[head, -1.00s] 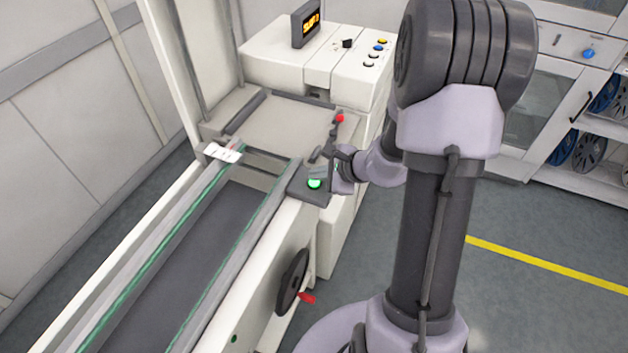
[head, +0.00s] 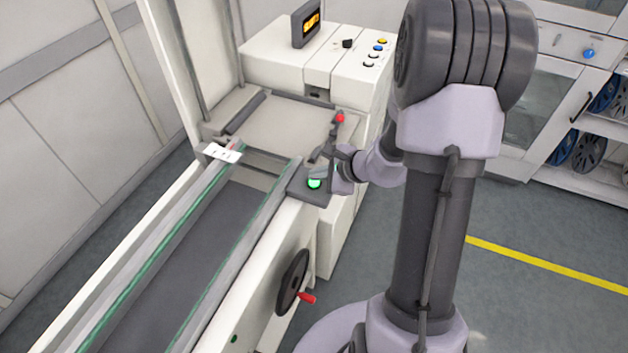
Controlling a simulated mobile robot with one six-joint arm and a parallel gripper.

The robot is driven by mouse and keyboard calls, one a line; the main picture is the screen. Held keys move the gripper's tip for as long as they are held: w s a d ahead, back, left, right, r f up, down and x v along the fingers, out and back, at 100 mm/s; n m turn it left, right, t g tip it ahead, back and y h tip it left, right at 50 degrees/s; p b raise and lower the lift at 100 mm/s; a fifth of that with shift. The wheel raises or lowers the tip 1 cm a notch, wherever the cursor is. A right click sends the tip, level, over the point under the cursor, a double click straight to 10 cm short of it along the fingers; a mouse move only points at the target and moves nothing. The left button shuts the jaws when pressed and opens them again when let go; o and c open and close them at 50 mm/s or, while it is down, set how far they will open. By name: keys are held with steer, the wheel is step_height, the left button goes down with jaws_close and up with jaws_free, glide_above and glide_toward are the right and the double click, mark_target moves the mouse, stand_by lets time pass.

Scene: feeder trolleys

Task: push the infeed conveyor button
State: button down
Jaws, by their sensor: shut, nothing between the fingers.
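The infeed conveyor (head: 170,290) runs from the lower left toward the machine, with green belts along its rails. A lit green button (head: 314,183) sits on a dark control plate (head: 318,196) at the conveyor's right rail end. My gripper (head: 318,172) is shut and empty, right above the green button and partly over it. I cannot tell whether the fingertips touch the button.
A red knob (head: 340,118) stands just behind my gripper. The white machine (head: 345,70) has a small lit display (head: 311,24) and several coloured buttons. A handwheel (head: 292,283) with a red handle is on the conveyor's side. Floor is clear at the right.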

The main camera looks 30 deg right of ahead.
mark_target(317, 184)
steer(key=shift+f, duration=0.1)
steer(key=shift+f+b, duration=0.4)
steer(key=shift+b, duration=0.35)
steer(key=shift+r, duration=0.15)
steer(key=shift+r+p, duration=2.25)
steer(key=shift+r, duration=1.2)
steer(key=shift+f, duration=0.1)
